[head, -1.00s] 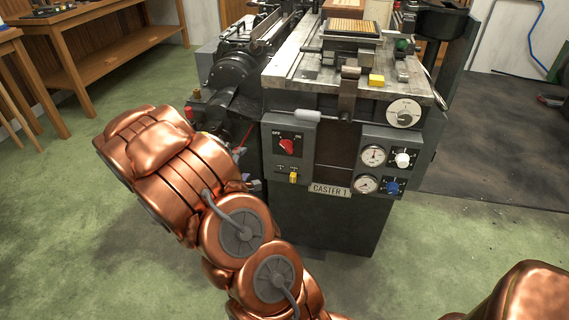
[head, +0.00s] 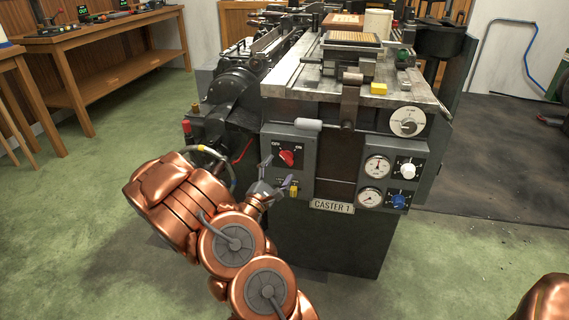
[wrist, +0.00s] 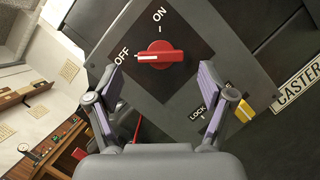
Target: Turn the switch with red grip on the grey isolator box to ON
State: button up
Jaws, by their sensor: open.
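The switch with the red grip (head: 287,157) is on the front of the grey isolator box (head: 308,150), at the left of the caster. In the wrist view the red grip (wrist: 165,56) lies across a dark plate, its white mark at the OFF end. ON is printed above it. My gripper (head: 278,172) is in front of the box, just below and left of the switch. In the wrist view my gripper (wrist: 160,70) is open, with one finger on each side below the grip. Nothing is between the fingers, and they appear apart from the grip.
A yellow tab (wrist: 245,110) beside a LOCK label sits low on the box, near the right finger. Gauges (head: 377,167) and knobs are to the right. Green floor lies open at left.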

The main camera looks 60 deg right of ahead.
aim_at(285, 161)
jog(key=shift+x, duration=1.9)
jog(key=shift+f, duration=0.1)
jog(key=shift+c, duration=0.3)
jog(key=c, duration=1.1)
